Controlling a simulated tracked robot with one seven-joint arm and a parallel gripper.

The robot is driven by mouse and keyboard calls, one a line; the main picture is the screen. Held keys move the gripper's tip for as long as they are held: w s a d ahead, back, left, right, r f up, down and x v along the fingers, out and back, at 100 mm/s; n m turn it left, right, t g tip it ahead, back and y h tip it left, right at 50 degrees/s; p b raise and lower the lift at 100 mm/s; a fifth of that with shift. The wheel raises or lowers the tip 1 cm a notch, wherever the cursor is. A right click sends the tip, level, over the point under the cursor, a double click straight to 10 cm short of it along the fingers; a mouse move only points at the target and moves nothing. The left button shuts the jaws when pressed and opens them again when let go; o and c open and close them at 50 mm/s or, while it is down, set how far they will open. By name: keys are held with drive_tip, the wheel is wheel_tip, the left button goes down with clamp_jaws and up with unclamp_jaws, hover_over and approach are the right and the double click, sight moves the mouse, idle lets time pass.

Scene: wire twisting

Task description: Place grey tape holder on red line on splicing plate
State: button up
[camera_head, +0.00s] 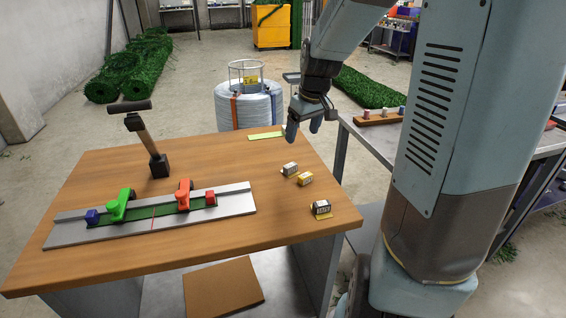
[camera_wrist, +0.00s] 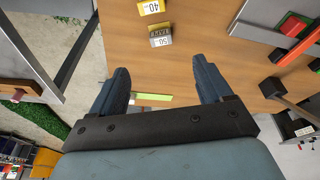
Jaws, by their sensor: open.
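The grey tape holder (camera_head: 290,169) sits on the wooden table near its right side, beside a yellow tape holder (camera_head: 305,178). In the wrist view the grey tape holder (camera_wrist: 160,37) lies beyond the fingertips, with the yellow tape holder (camera_wrist: 151,8) past it. The splicing plate (camera_head: 233,204) lies at the table's left front. A thin red line (camera_head: 152,219) crosses its green strip between the green and red clamps. My gripper (camera_head: 303,129) is open and empty above the table's far right edge; its fingers (camera_wrist: 163,72) are spread wide in the wrist view.
A hammer (camera_head: 147,140) stands upright behind the plate. A yellow-green strip (camera_head: 266,135) lies at the far edge. The middle of the table is clear.

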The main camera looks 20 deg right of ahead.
drive_tip(key=w+f, duration=0.1)
hover_over(290, 165)
drive_tip(key=s+d, duration=0.1)
drive_tip(key=s, duration=0.1)
wheel_tip(290, 165, down, 9)
drive_tip(key=shift+d+r, duration=0.15)
drive_tip(key=shift+r, duration=0.05)
drive_tip(key=shift+a+x, duration=0.15)
drive_tip(key=shift+x, duration=1.15)
drive_tip(key=shift+a+x, duration=0.15)
drive_tip(key=shift+x, duration=1.15)
drive_tip(key=shift+w, duration=0.15)
drive_tip(key=c, duration=1.2)
drive_tip(key=shift+r, duration=0.1)
